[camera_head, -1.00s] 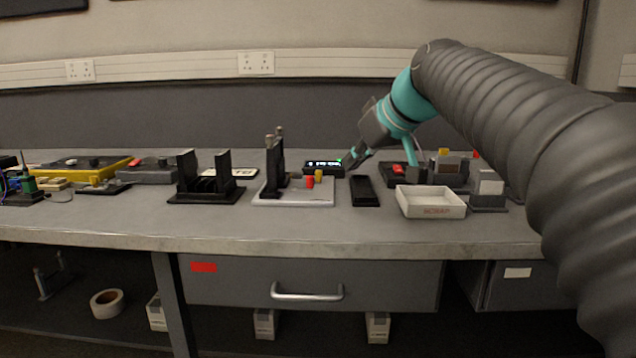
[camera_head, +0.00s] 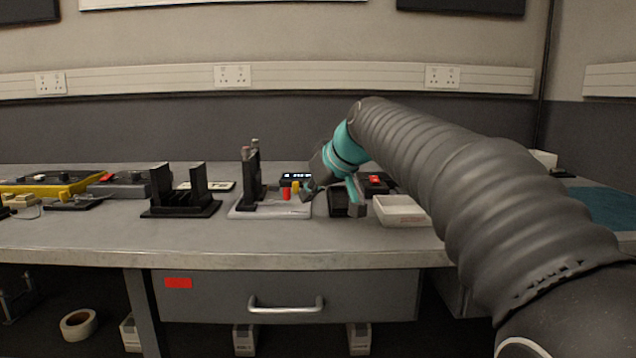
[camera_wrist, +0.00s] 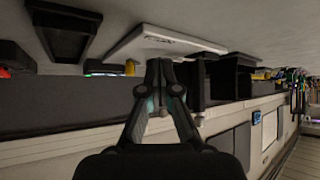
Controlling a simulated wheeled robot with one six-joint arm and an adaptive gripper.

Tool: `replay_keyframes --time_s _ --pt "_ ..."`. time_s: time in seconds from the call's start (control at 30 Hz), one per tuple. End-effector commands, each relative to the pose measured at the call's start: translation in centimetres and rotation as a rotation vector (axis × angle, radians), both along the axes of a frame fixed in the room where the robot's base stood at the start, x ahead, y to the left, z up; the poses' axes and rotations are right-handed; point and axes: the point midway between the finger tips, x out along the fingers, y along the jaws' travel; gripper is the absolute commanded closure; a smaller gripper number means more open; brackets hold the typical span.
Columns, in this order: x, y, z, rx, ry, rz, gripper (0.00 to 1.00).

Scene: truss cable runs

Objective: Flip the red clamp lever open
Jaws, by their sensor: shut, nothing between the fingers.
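Two red parts show in the head view, and I cannot tell for sure which is the clamp lever. One is an upright red piece (camera_head: 286,194) beside a yellow piece (camera_head: 295,187) on a pale plate (camera_head: 270,211) with tall black posts (camera_head: 250,180). The other is a red piece (camera_head: 376,179) on a black box, right of my gripper. My gripper (camera_head: 306,194) is shut and empty, low near the plate's right side; contact cannot be told. In the wrist view my shut fingers (camera_wrist: 161,64) point toward the pale plate (camera_wrist: 150,42).
A black block (camera_head: 338,203) and a white tray (camera_head: 400,211) stand right of the plate. A small lit display (camera_head: 296,178) is behind. A black slotted stand (camera_head: 180,208) is to the left. The front strip of the bench is clear.

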Motion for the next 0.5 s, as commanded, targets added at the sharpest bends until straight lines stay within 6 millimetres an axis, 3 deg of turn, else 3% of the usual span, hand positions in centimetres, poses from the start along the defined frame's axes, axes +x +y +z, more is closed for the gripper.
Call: replay_keyframes --time_s 0.03,0.2,0.5 --pt "0.5 0.5 -0.8 0.0 0.004 0.002 1.0" --pt "2.5 1.8 -0.6 -0.002 0.001 0.002 1.0" --pt "3.7 2.7 -0.6 0.0 0.0 0.0 1.0"
